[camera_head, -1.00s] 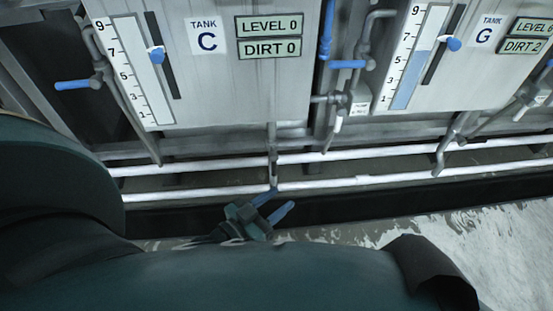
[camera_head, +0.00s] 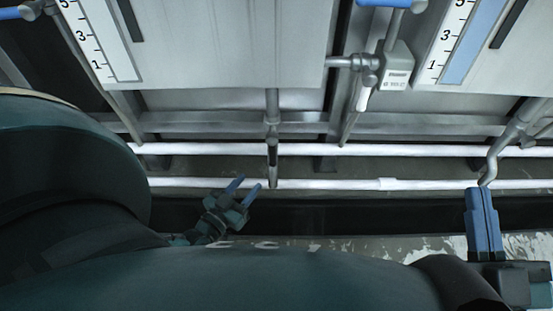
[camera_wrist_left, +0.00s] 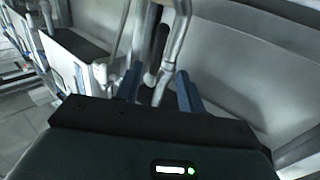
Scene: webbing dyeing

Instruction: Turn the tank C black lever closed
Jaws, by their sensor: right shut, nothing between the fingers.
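The tank C black lever (camera_head: 272,158) hangs straight down below the thin grey drain pipe under tank C (camera_head: 225,60), in front of the white pipes. The tank's name plate is out of view now. My left gripper (camera_head: 248,184) is open, its blue fingers apart, just lower left of the lever and apart from it in the head view. In the left wrist view its fingers (camera_wrist_left: 156,76) frame a grey pipe and a dark piece; I cannot tell if that is the lever. My right gripper (camera_head: 484,222) is shut and empty at the right, far from the lever.
Two white horizontal pipes (camera_head: 225,149) run behind the lever. A grey valve with a box (camera_head: 396,68) sits right of tank C, and a bent pipe (camera_head: 490,165) comes down above my right gripper. A dark trough lies below the pipes.

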